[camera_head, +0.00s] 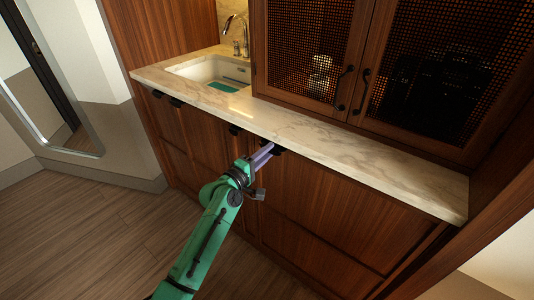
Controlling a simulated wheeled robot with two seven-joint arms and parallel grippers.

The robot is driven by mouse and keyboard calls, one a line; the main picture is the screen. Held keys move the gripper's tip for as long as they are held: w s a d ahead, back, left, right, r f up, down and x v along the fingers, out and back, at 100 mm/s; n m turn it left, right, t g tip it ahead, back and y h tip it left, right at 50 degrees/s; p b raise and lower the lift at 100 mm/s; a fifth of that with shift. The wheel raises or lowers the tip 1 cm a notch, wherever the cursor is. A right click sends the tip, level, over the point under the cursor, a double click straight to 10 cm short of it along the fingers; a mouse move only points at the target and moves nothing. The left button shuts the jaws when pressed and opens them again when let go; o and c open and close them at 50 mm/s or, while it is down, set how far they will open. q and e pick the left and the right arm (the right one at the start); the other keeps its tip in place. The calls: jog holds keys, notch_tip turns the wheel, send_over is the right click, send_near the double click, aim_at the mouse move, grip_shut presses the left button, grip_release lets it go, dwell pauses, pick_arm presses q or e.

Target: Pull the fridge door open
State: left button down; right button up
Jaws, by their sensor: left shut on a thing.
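The lower cabinet front is dark wood, and no part of it shows as a plain fridge. A wide wooden door panel (318,222) lies at the right under the counter, closed as far as I can see. A small black handle (279,150) sits at its upper left, just below the counter edge. My left gripper (264,153), with purple fingers on a green arm, is shut on this handle. The fingers partly hide the handle. My right gripper is not in view.
A marble counter (330,140) overhangs the doors closely above my gripper. A sink (212,72) is at the back left. Upper mesh-front cabinets (310,50) stand on the counter. The wooden floor (90,215) at the left is clear.

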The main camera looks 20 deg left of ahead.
pick_arm(q)
jog(key=shift+s+f, duration=0.1)
jog(key=shift+f, duration=0.25)
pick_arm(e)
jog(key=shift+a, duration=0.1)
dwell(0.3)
pick_arm(q)
jog(key=shift+s, duration=0.1)
